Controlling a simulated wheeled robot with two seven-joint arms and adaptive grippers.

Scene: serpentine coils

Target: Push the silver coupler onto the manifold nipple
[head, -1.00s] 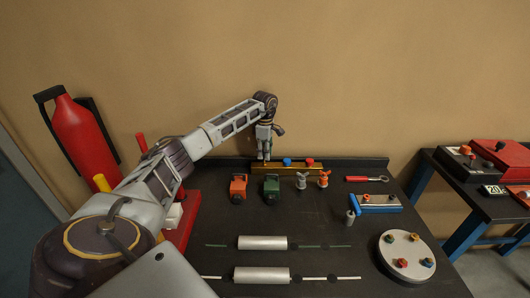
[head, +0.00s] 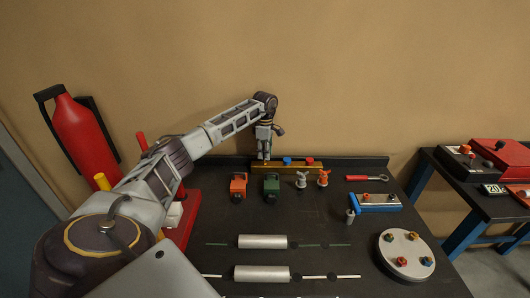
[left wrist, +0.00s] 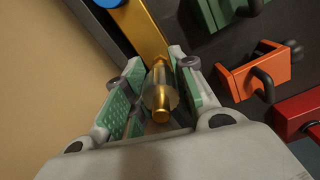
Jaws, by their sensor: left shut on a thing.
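The manifold is a long brass bar (head: 289,167) at the back edge of the black table, with a blue cap and a red cap on top. My left gripper (head: 263,155) points down at the bar's left end. In the left wrist view, the gripper (left wrist: 155,88) is shut on the silver coupler (left wrist: 150,88), a shiny, glassy-looking sleeve with a brass end toward the camera. The brass manifold bar (left wrist: 140,28) lies just beyond it. The coupler lines up with the bar's end; I cannot tell how far it sits over the nipple, which is hidden. My right gripper is not in view.
An orange block (head: 238,187) and a green block (head: 271,187) stand in front of the manifold. Two small valves (head: 301,180), a red wrench (head: 366,178), a blue-based block (head: 376,205), silver cylinders (head: 263,242) and a round plate (head: 407,256) lie around.

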